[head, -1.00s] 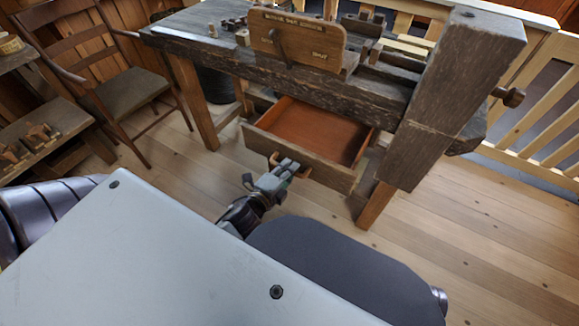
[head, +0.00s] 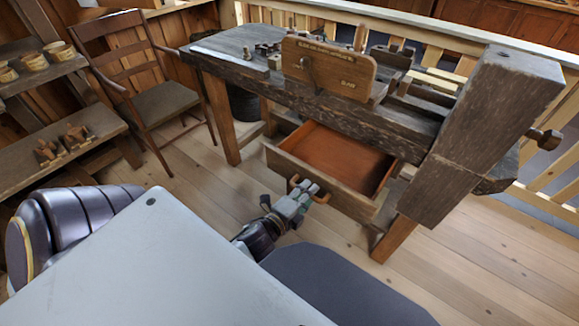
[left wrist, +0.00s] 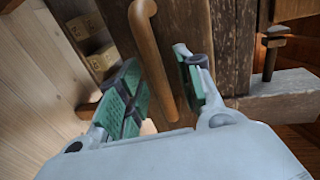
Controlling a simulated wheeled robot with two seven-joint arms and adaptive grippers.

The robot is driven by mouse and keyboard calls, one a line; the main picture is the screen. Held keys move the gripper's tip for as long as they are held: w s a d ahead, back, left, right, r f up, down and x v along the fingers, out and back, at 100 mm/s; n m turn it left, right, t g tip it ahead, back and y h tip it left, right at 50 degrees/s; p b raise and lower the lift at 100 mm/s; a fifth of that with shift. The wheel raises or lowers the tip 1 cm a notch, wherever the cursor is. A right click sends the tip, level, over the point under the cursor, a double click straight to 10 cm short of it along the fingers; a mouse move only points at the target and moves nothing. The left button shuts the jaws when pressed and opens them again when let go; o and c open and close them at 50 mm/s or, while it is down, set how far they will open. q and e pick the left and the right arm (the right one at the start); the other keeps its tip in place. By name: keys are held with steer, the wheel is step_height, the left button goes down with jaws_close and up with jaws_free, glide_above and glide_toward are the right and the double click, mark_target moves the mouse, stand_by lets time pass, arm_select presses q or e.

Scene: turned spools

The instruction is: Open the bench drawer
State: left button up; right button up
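The bench drawer (head: 330,160) stands pulled well out from under the dark wooden bench, and its reddish-brown inside looks empty. Its curved wooden handle (head: 293,181) is on the front panel; it also shows in the left wrist view (left wrist: 150,50). My left gripper (head: 305,192) is at this handle. In the left wrist view, its two green-padded fingers (left wrist: 162,78) are spread, one on each side of the handle, with gaps between pads and wood. My right gripper is not in view.
The workbench (head: 390,130) carries a wooden sign board (head: 328,66) and small parts. A chair (head: 150,85) stands left of it, beside shelves (head: 60,145) with wooden pieces. Plank floor (head: 450,250) is clear in front and to the right.

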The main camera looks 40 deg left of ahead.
arm_select(q)
steer(key=v, duration=1.1)
steer(key=shift+s, duration=0.25)
stand_by(0.6)
steer(key=shift+w, duration=0.1)
stand_by(0.6)
